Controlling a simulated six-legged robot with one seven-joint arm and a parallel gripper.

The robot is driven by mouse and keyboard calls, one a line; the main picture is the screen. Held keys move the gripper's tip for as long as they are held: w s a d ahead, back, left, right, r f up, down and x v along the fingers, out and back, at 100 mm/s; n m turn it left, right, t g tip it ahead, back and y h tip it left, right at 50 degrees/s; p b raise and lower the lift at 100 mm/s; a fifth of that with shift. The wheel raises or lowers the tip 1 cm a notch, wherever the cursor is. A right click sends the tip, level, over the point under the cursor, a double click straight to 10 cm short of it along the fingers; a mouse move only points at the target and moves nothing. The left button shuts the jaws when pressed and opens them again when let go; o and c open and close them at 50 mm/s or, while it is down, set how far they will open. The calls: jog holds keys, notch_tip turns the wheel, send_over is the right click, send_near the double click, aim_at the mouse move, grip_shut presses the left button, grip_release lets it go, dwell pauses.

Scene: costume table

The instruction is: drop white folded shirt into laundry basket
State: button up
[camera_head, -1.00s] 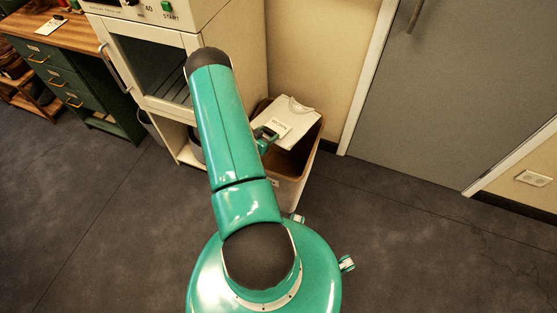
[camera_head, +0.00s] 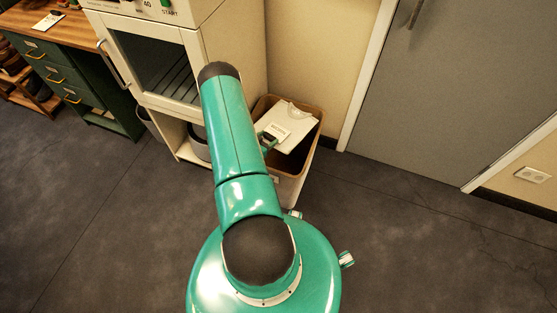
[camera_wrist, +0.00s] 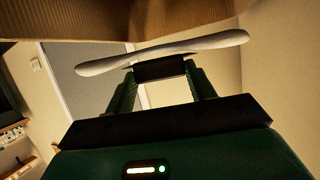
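The white folded shirt (camera_head: 299,116), with a small lettered label on it, is at the mouth of the laundry basket (camera_head: 293,186) in the head view. The basket is pale outside with a brown rim. My gripper (camera_head: 269,138) is at the shirt's left edge, mostly hidden behind my arm. In the wrist view the shirt (camera_wrist: 215,43) shows edge-on as a thin white band across the fingertips of my gripper (camera_wrist: 160,68), which appear closed on it. The brown basket wall (camera_wrist: 60,24) is close along the top. Whether the shirt touches the basket is unclear.
A white cabinet (camera_head: 185,130) with a glass door stands just left of the basket. A grey door (camera_head: 440,100) is to the right. A green drawer desk (camera_head: 75,85) is at the far left. The dark floor (camera_head: 400,240) at right is clear.

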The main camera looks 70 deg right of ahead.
jog(key=o, duration=0.5)
jog(key=shift+c, duration=0.2)
jog(key=v, duration=1.3)
jog(key=shift+w+a+r, duration=0.15)
jog(key=shift+a+r, duration=0.05)
jog(key=shift+a, duration=0.15)
jog(key=shift+w, duration=0.1)
